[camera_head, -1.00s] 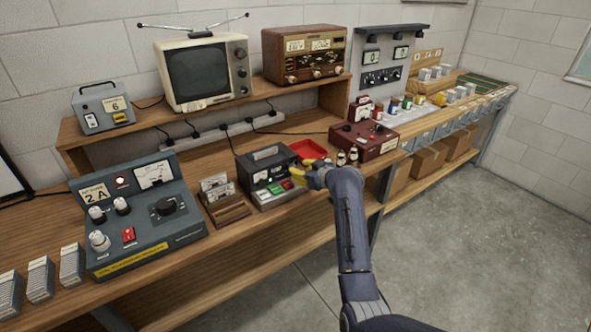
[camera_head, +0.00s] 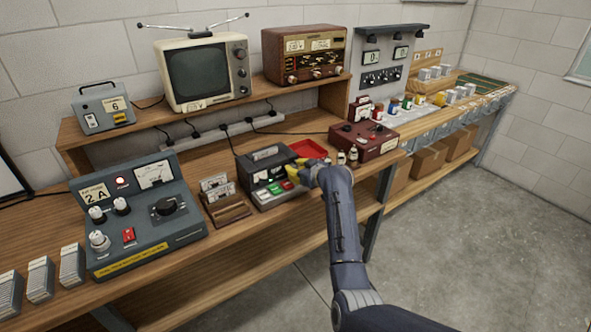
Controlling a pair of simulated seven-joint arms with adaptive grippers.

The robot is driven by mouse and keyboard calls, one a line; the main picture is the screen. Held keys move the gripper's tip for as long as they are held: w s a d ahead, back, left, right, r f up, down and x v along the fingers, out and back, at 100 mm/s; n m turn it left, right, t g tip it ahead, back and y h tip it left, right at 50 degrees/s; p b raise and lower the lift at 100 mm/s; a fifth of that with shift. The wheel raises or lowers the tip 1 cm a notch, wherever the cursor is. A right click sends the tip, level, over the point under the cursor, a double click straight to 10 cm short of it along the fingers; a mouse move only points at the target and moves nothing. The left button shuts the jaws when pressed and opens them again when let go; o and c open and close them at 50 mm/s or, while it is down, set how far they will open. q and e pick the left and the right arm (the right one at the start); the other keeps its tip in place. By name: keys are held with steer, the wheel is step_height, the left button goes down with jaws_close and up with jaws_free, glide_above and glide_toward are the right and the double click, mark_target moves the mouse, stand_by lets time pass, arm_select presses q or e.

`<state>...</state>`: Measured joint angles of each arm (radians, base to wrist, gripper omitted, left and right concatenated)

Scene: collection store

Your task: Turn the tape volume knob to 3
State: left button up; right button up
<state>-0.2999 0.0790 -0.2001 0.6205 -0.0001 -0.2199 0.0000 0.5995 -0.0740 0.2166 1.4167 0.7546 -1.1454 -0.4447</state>
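My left gripper is not in view.
A red tray (camera_head: 308,149) lies behind my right gripper. A card holder (camera_head: 223,203) and a large grey-blue meter unit (camera_head: 140,213) stand to the left.

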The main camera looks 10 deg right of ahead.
jaws_close()
steer(key=shift+d+m, duration=0.1)
steer(key=shift+m, duration=0.3)
steer(key=shift+f+m+g+y, duration=0.1)
steer(key=shift+m+g+y, duration=0.3)
steer(key=shift+m+y, duration=0.65)
steer(key=shift+o, duration=1.6)
jaws_free()
steer(key=v, duration=1.2)
